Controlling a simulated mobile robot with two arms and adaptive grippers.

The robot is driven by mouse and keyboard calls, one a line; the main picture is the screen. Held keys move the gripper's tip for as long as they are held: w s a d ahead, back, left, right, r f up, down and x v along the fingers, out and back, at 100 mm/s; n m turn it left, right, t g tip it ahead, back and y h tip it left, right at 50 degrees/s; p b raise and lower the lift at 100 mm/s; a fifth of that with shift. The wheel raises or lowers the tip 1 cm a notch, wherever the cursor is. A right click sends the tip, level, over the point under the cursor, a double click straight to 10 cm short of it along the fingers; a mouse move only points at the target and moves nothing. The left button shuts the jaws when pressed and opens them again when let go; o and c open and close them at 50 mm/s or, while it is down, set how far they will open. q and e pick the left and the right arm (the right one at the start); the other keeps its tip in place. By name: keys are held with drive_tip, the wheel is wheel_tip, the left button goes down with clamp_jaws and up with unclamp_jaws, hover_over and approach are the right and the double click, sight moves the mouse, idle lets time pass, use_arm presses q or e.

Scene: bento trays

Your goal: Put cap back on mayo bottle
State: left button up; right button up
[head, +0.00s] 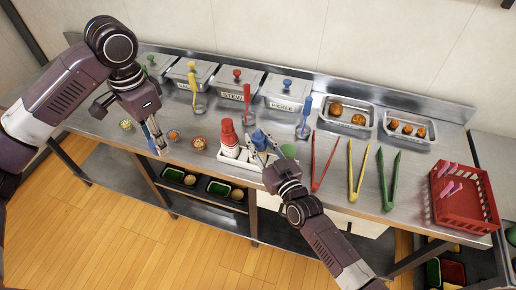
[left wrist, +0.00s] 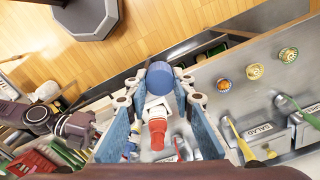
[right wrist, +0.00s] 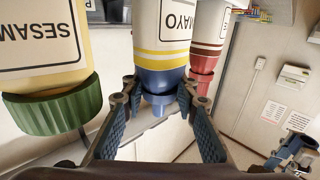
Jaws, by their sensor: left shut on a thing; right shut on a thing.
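My left gripper (head: 156,146) is shut on a blue cap (left wrist: 159,76), which sits between its fingertips in the left wrist view. It is over the counter's front edge, left of the bottles and well apart from them. My right gripper (head: 262,158) is shut on the mayo bottle (head: 259,140) at its blue end. In the right wrist view its fingers flank the blue part of the mayo bottle (right wrist: 159,75), below the label. The fingers partly hide the bottle in the head view.
A red bottle (head: 228,134) and a green-capped sesame bottle (right wrist: 50,105) flank the mayo bottle by a white holder (head: 230,160). Small bowls (head: 172,135) lie near the left gripper. Several tongs (head: 357,168) and a red basket (head: 462,200) stand at right.

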use_arm(q)
drive_tip(key=shift+f, duration=0.1)
use_arm(e)
wheel_tip(320, 180, up, 20)
idle(0.5)
drive_tip(key=shift+d, duration=0.1)
